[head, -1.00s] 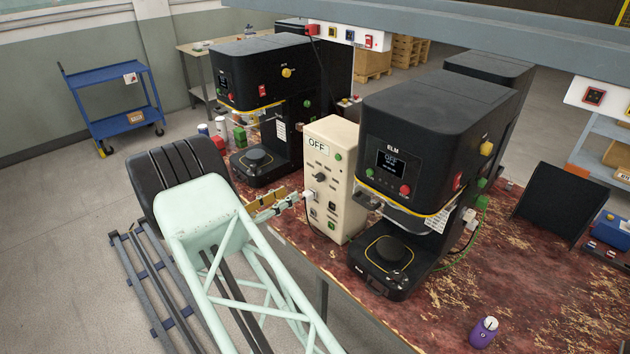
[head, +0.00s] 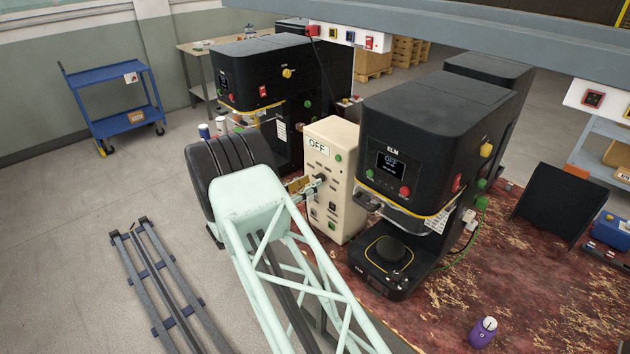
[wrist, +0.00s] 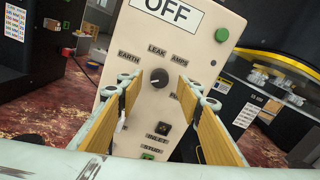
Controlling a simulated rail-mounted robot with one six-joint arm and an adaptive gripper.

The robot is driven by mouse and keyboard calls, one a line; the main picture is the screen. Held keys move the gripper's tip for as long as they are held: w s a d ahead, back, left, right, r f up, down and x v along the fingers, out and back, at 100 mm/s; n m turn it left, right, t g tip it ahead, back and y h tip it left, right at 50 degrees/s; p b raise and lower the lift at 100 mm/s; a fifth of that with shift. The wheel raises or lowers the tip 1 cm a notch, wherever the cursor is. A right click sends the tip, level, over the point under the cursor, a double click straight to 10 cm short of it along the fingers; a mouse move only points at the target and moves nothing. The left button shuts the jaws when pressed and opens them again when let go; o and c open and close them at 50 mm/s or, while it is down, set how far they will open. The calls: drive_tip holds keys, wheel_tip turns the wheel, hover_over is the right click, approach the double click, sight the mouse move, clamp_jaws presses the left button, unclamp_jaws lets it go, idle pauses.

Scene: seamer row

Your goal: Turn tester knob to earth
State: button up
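The tester is a beige box (head: 350,155) between two black machines, with an OFF sign (wrist: 168,12) at its top. In the wrist view its round black knob (wrist: 158,77) has a small pale mark and sits below the labels EARTH (wrist: 129,57), LEAK and AMPS; a further label at right is mostly hidden by a finger. My gripper (wrist: 158,92) is open, its two tan-padded fingers left and right of the knob, with nothing held. In the head view my gripper (head: 313,187) is at the tester's front face. Contact with the knob cannot be told.
Black ELM machines stand right (head: 430,140) and left (head: 265,75) of the tester, close to it. A green button (wrist: 222,33) and a lower switch (wrist: 162,129) are on the panel. A purple bottle (head: 483,332) stands at the table's front right.

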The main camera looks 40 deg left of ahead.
drive_tip(key=shift+w+d, duration=0.2)
drive_tip(key=shift+w, duration=1.35)
drive_tip(key=shift+c, duration=0.2)
drive_tip(key=c, duration=0.8)
